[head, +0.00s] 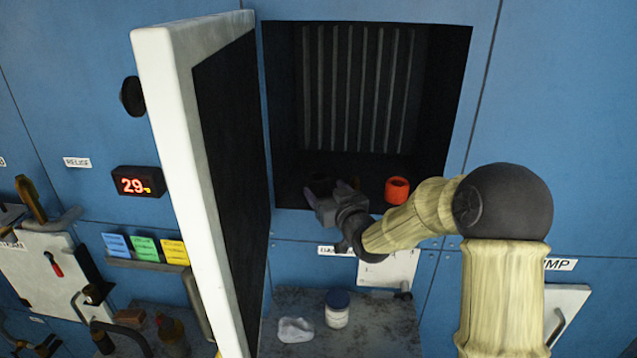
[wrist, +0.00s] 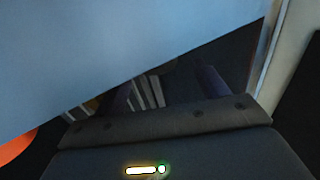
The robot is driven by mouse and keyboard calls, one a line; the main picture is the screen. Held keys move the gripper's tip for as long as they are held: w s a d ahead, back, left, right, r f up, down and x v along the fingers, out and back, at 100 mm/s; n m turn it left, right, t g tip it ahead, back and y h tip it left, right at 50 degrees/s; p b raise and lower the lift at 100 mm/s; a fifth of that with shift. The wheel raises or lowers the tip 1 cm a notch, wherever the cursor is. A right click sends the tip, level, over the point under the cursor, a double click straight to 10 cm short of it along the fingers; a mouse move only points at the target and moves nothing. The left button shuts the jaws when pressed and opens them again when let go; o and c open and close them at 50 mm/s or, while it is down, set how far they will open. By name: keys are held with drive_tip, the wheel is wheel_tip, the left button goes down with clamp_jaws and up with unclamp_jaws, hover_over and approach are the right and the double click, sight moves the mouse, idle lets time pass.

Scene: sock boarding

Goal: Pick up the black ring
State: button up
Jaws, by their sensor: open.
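I cannot clearly make out the black ring. A dim, dark shape (head: 319,185) sits just behind my gripper's fingers on the compartment floor in the head view; it may be the ring, but it blends into the shadow. My gripper (head: 328,194) is open at the front of the dark compartment (head: 285,193), left of an orange ring-like object (head: 397,190). In the wrist view my gripper (wrist: 165,85) shows its two fingers apart, partly covered by a large pale blue surface. Nothing is clearly held.
A thick white door (head: 165,50) stands open left of the compartment. Orange also shows at the left edge of the wrist view (wrist: 14,148). Below, a grey shelf (head: 385,325) holds a white jar (head: 337,312) and a crumpled white cloth (head: 295,329).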

sight(323, 183)
drive_tip(key=w, duration=0.1)
drive_tip(key=w+p, duration=0.1)
drive_tip(key=w+a+p, duration=0.1)
drive_tip(key=shift+r, duration=0.4)
drive_tip(key=shift+w+a+f+p, duration=0.2)
drive_tip(key=shift+w+a+p, duration=0.2)
drive_tip(key=shift+w, duration=0.15)
drive_tip(key=shift+d, duration=0.1)
drive_tip(key=c, duration=1.1)
drive_tip(key=shift+r, duration=0.15)
wheel_tip(323, 183, up, 10)
drive_tip(key=b, duration=0.4)
drive_tip(key=shift+s, duration=0.1)
